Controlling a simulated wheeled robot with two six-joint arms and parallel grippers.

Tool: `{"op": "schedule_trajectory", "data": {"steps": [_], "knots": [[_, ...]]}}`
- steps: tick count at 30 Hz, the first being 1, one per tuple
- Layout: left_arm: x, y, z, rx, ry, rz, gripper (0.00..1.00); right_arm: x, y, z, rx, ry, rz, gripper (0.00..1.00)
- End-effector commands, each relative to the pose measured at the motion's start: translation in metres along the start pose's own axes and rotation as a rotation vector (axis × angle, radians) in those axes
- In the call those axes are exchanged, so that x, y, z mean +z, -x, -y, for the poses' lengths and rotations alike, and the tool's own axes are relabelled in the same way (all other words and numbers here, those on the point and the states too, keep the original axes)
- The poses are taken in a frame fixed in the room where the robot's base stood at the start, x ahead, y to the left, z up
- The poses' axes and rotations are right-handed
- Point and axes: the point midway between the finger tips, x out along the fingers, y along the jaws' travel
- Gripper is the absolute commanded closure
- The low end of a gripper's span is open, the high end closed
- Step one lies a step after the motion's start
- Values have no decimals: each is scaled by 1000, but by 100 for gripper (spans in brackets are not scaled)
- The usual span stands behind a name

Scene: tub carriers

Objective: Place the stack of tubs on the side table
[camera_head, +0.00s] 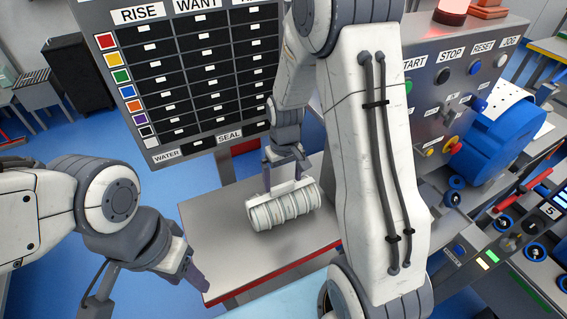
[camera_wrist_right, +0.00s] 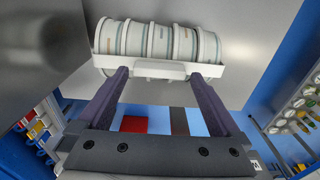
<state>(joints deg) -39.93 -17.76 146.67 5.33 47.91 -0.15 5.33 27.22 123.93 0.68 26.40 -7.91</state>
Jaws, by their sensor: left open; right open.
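The stack of tubs (camera_head: 283,207) is a row of several white tubs lying on its side in a white carrier. It appears to rest on the grey side table (camera_head: 215,230). In the right wrist view the tubs (camera_wrist_right: 160,40) sit in the carrier (camera_wrist_right: 150,69), whose near edge faces me. My right gripper (camera_head: 284,180) is open at the carrier's back edge. Its two fingertips (camera_wrist_right: 158,76) reach that edge, spread apart; I cannot tell whether they touch it. My left gripper (camera_head: 200,282) is open and empty by the table's front left edge.
A board with labelled rows (camera_head: 190,75) stands behind the table. A control panel (camera_head: 450,90) with buttons and a blue machine (camera_head: 510,135) are at the right. The tabletop left of the tubs is clear. My right arm hides part of the table's right side.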

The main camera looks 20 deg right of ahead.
Motion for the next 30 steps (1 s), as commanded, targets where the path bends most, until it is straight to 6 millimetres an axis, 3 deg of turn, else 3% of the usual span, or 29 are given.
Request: {"op": "schedule_trajectory", "data": {"steps": [9, 15, 17, 19, 22, 25, 27, 30], "knots": [[1, -12, 1, 0, 2, 0, 50, -2, 67, 0, 1, 0, -7, 0], [1, -14, 1, 0, 3, 0, 50, 0, 88, 1, 0, 3, -3, 0], [1, -14, 1, 0, 3, 0, 50, 3, 92, 10, -2, 20, -3, 0], [1, -14, 1, 0, 3, 0, 50, 13, 99, 32, -10, 65, -4, 0], [1, -14, 1, 0, 3, 0, 50, 44, 111, 82, -26, 178, -8, 0], [1, -14, 1, 0, 3, 0, 50, 90, 121, 128, -50, 311, -8, 0], [1, -14, 1, 0, 3, 0, 50, 124, 125, 150, -64, 396, -5, 0], [1, -14, 1, 0, 3, 0, 50, 167, 127, 169, -82, 497, 2, 0]]}}
